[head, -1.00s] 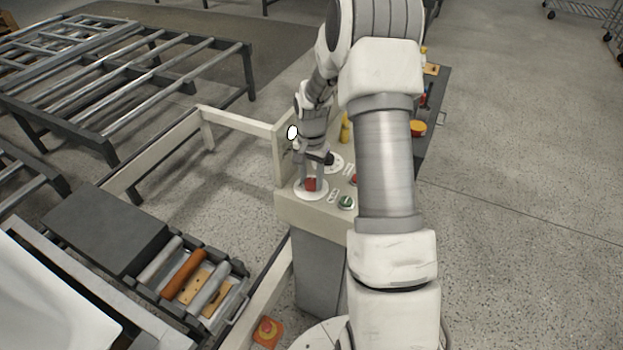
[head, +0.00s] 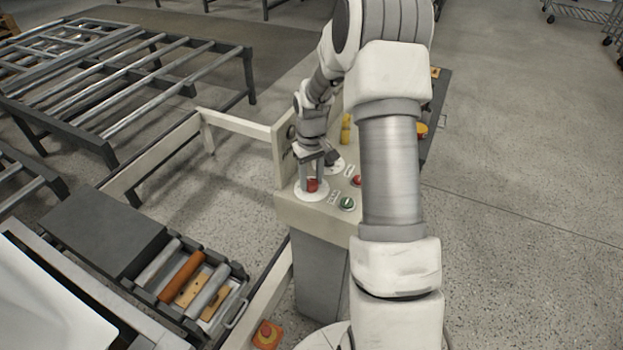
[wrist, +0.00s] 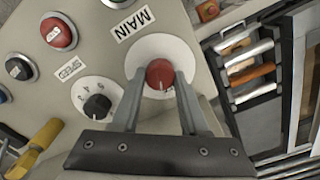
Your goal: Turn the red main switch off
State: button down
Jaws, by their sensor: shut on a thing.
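The red main switch (wrist: 160,75) is a round red knob on a white disc, beside a label reading MAIN (wrist: 131,24) in the wrist view. In the head view the red switch (head: 312,185) sits at the near left corner of the control panel. My gripper (wrist: 162,82) comes down from above and is shut on the knob, one finger on each side. A pale mark shows on the knob's face. In the head view my gripper (head: 311,178) partly hides the knob.
The panel (head: 290,207) also bears a green button (head: 347,203), a red button (head: 356,181) and a black numbered dial (wrist: 97,106). A yellow-handled tool (wrist: 40,145) lies close by. A roller tray (head: 190,285) and an orange-based emergency button (head: 266,334) are at lower left.

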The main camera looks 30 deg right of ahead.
aim_at(311, 182)
jog(key=shift+n, duration=2.2)
jog(key=shift+c, duration=2.1)
grip_release()
notch_tip(311, 182, up, 18)
jog(key=shift+f, duration=0.25)
jog(key=shift+a, duration=0.1)
